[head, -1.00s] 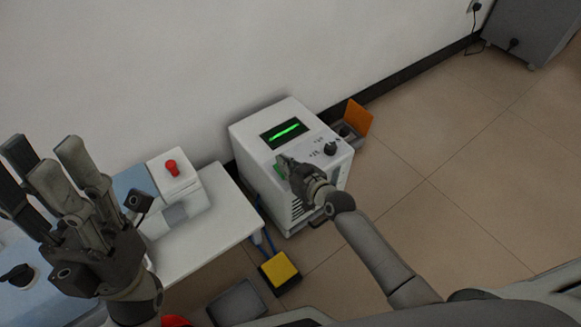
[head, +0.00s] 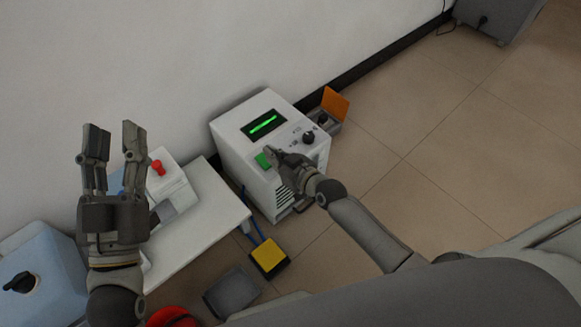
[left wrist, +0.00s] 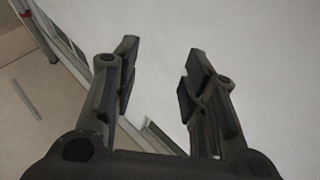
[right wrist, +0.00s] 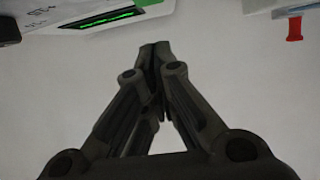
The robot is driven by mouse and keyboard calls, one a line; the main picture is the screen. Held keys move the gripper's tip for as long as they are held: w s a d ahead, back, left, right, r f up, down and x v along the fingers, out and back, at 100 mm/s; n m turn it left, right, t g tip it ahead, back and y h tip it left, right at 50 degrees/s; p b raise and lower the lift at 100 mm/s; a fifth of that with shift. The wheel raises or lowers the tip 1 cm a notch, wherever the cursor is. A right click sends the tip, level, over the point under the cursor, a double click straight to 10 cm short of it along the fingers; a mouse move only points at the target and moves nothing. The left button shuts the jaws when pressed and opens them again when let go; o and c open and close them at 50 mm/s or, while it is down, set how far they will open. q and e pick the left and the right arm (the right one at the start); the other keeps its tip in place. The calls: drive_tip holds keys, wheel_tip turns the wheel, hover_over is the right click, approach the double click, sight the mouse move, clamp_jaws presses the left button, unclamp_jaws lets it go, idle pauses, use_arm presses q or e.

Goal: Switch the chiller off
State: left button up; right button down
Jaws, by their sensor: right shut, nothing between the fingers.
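The chiller (head: 235,135) is a white box on the floor by the wall. Its dark display (head: 263,124) shows a bright green line, also visible at the top of the right wrist view (right wrist: 110,22). A green rocker switch (head: 262,160) is on its front top edge, and a black knob (head: 308,137) is to the right. My right gripper (head: 270,152) is shut and empty, its tips beside the switch in the picture; I cannot tell whether they touch it. The right wrist view shows its fingers (right wrist: 154,50) together. My left gripper (head: 114,138) is open and empty, left of the chiller.
A white table (head: 205,225) with a device bearing a red button (head: 158,167) stands left of the chiller. A yellow pedal (head: 268,256) and an orange-lidded box (head: 335,103) flank the chiller.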

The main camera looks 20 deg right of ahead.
use_arm(q)
wheel_tip(320, 180, down, 9)
drive_tip(key=w+g+y+p, duration=0.1)
drive_tip(key=g+y, duration=0.1)
drive_tip(key=g, duration=0.3)
drive_tip(key=shift+w+a+r+p, duration=0.15)
drive_tip(key=shift+a+p, duration=0.2)
drive_tip(key=shift+a, duration=0.1)
use_arm(e)
drive_tip(key=s+d, duration=0.2)
drive_tip(key=s, duration=0.4)
drive_tip(key=shift+s+d+r, duration=0.3)
